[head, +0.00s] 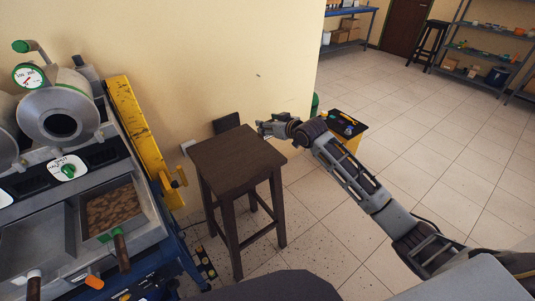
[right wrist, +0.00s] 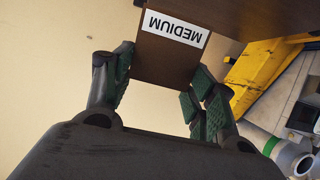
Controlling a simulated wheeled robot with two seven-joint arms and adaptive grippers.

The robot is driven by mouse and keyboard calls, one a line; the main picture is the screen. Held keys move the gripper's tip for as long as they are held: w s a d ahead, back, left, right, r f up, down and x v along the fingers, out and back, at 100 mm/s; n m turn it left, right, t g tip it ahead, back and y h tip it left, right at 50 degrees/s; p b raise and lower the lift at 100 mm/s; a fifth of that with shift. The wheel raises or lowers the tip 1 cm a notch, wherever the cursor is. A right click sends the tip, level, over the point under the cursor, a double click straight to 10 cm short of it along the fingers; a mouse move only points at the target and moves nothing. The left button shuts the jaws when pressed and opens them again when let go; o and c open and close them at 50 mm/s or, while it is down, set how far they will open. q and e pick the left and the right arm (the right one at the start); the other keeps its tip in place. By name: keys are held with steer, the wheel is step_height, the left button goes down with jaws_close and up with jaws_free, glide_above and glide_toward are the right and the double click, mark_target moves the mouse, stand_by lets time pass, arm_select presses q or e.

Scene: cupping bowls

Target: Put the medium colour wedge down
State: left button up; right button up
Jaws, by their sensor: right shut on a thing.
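The medium colour wedge (right wrist: 168,55) is a dark brown block with a white label reading MEDIUM, upside down in the right wrist view. My right gripper (right wrist: 163,88) has its green-padded fingers on either side of the wedge and is shut on it. In the head view my right gripper (head: 263,128) is near the back right corner of the dark wooden stool (head: 238,158). I cannot make out the wedge clearly there, nor tell whether it touches the stool. My left gripper is not in view.
The stool top is bare. A roasting machine (head: 62,108) with a yellow beam (head: 135,130) stands left of the stool. A black-topped yellow box (head: 346,124) stands on the floor behind my right arm. Tiled floor to the right is open.

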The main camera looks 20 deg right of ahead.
mark_target(270, 137)
steer(key=shift+f, duration=0.25)
step_height(270, 137, down, 5)
steer(key=shift+f, duration=0.45)
step_height(270, 137, down, 2)
steer(key=shift+f, duration=0.75)
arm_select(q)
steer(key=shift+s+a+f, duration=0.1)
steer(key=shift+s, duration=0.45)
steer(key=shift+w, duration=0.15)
arm_select(e)
steer(key=shift+f, duration=0.15)
